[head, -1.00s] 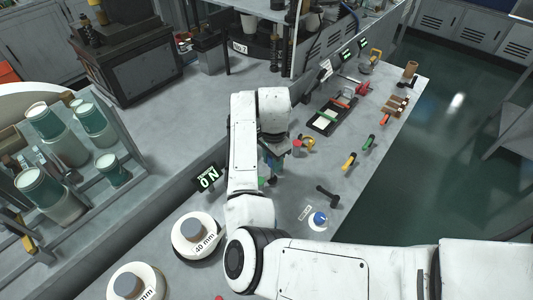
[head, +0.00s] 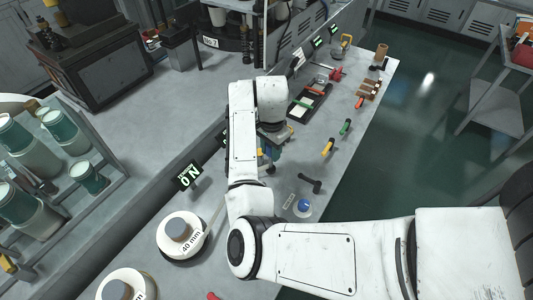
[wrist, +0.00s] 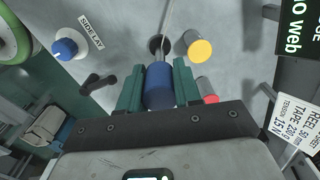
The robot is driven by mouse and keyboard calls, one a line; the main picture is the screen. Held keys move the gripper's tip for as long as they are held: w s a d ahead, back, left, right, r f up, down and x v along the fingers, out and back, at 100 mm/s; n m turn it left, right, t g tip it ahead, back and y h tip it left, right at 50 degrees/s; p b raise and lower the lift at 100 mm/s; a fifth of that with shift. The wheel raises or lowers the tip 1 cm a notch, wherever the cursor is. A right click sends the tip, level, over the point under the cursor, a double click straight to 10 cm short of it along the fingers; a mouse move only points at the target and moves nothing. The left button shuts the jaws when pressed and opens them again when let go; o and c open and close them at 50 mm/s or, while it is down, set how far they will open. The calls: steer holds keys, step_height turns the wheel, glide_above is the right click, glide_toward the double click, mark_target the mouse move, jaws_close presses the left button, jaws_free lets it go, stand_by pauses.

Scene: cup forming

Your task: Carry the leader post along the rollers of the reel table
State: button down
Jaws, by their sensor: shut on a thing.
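The leader post, a blue cylinder (wrist: 158,88), stands between the green fingers of my gripper (wrist: 158,80) in the wrist view. My gripper is shut on it. A thin pale strand runs from the post's far end toward the top of that view. A yellow-capped roller (wrist: 197,47) is just beyond the right finger, apart from it. A red-capped roller (wrist: 209,97) shows partly beside the right finger. A dark round piece (wrist: 158,45) lies beyond the post. In the head view, my arm hides most of the gripper and rollers above the reel table (head: 215,205).
A white 40 mm reel (head: 182,235) sits at the near left, with a pale strip leading toward my arm. A lit sign (head: 188,176) stands behind it. A blue knob (head: 304,205) and black lever (head: 311,185) are right of the arm. Several hand tools lie farther along.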

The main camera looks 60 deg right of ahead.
steer(key=shift+d, duration=3.1)
steer(key=shift+w+b, duration=2.9)
steer(key=shift+w, duration=2.45)
steer(key=shift+d+b, duration=4.3)
steer(key=shift+d, duration=2.15)
steer(key=s+p, duration=0.4)
steer(key=p, duration=0.3)
steer(key=shift+s+r, duration=0.1)
steer(key=shift+s, duration=0.25)
steer(key=shift+s, duration=0.1)
steer(key=shift+p, duration=0.6)
steer(key=shift+f+b, duration=0.5)
steer(key=shift+f, duration=0.25)
